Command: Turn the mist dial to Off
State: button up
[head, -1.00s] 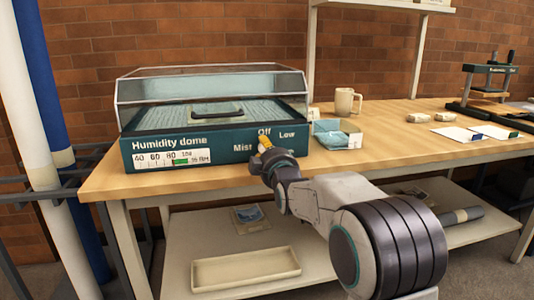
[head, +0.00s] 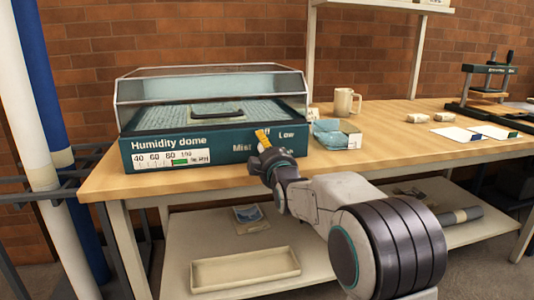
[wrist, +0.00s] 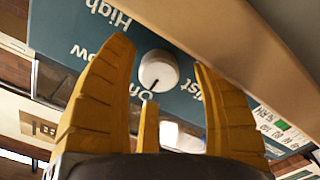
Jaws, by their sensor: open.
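The humidity dome (head: 215,95) stands on the bench, with a dark teal front panel. In the wrist view, which is turned over, its white round mist dial (wrist: 158,70) shows between my fingers. The dial's dark mark points down in that view, beside the partly covered Off label (wrist: 130,92). The Low label (wrist: 95,58) and High label (wrist: 105,14) lie to the left of the dial. My gripper (head: 262,136) is open at the panel, its yellow fingers either side of the dial; contact cannot be told. In the head view my gripper hides the dial.
A press (head: 487,85) and cards (head: 460,133) are farther right on the bench (head: 400,145). A shallow tray (head: 245,268) sits on the lower shelf.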

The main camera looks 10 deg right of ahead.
jog(key=s, duration=1.2)
jog(key=shift+r, duration=0.1)
jog(key=s+r+m+g+p, duration=0.3)
jog(key=s+r+g+p, duration=0.2)
jog(key=s+p, duration=0.5)
jog(key=s+r+m+g+p, duration=0.3)
jog(key=s+r+p, duration=0.5)
jog(key=p, duration=0.8)
jog(key=s+r+m+g+p, duration=0.3)
jog(key=s+r+g+p, duration=0.3)
jog(key=s+p, duration=0.7)
jog(key=shift+s+d+r+m+g+p, duration=0.2)
jog(key=shift+s+m+g+p, duration=0.15)
jog(key=shift+s, duration=0.3)
